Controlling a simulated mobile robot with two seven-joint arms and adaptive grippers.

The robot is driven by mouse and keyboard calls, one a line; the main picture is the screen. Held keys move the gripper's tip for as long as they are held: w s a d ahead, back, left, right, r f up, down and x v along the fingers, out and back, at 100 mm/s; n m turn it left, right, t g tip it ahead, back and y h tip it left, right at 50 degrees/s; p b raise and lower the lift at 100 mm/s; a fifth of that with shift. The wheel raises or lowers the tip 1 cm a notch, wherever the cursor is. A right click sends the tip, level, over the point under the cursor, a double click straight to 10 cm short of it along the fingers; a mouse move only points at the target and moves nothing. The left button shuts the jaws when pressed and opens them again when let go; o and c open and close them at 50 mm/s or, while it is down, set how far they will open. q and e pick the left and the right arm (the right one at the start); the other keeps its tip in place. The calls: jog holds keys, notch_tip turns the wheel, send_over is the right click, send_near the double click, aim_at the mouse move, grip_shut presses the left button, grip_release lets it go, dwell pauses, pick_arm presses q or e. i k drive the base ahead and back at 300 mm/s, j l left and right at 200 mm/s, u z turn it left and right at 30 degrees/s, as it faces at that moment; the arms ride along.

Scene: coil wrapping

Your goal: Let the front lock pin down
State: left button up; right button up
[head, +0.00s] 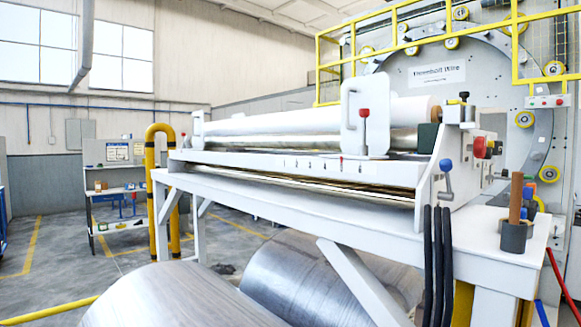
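A white wrapping machine bed carries a long white film roll (300,119) lying along it. A pin with a red knob (365,113) stands upright in front of a white end plate (349,95) near the roll's right end. A lever with a blue knob (446,165) is on the white side bracket at the bed's right end. I cannot tell for certain which of these is the front lock pin. Neither of my grippers is in view.
Large metal coils (190,297) lie below the white table frame (300,205). A dark cup with a wooden handle (514,235) stands on the table's right end. Black hoses (437,265) hang at its front edge. Yellow railing (420,30) and a large ring machine stand behind.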

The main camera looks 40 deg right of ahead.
aim_at(364, 114)
jog(key=z, duration=1.55)
